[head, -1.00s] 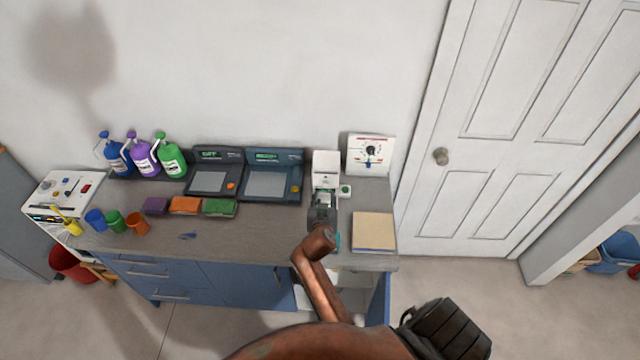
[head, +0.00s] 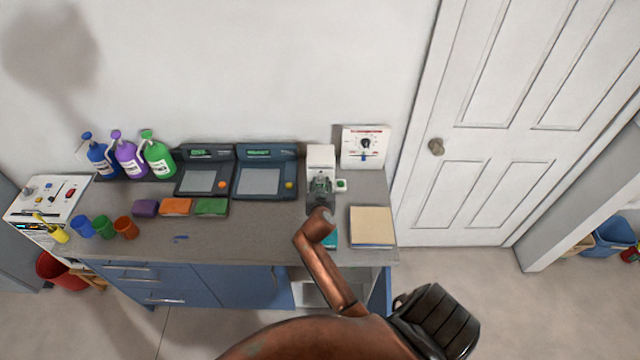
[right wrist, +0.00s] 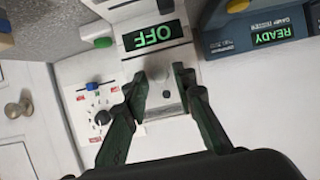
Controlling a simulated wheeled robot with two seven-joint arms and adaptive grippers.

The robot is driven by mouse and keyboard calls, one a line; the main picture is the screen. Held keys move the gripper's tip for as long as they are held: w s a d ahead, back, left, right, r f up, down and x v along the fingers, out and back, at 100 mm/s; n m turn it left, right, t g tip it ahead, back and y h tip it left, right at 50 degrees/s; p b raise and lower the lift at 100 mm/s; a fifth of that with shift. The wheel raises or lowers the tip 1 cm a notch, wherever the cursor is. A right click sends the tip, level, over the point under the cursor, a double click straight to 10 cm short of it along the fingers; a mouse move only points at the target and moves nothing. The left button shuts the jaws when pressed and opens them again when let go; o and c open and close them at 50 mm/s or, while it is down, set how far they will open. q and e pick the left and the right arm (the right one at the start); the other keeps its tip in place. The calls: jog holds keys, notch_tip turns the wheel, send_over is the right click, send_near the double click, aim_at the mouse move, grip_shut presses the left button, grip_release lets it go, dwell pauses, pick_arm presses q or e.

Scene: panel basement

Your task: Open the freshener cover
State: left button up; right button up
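The freshener appears to be the white box (head: 321,157) against the wall, between the dark consoles and a dial panel. In the right wrist view its white body (right wrist: 162,130) shows upside down, with a display reading OFF (right wrist: 153,37) and a green button (right wrist: 103,42) beside it. My right gripper (head: 320,186) is at the front of this box. In the right wrist view its two fingers (right wrist: 161,78) are spread, with a small pale knob-like part between them. I cannot tell whether they touch it. My left gripper is not in view.
A white dial panel (head: 365,148) stands right of the box, and a dark console (head: 265,173) stands left. A tan book-like block (head: 372,226) lies at the counter's right end. Bottles, coloured blocks and cups occupy the left.

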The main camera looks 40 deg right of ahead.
grip_shut()
dwell(0.3)
jog(key=shift+w, duration=0.1)
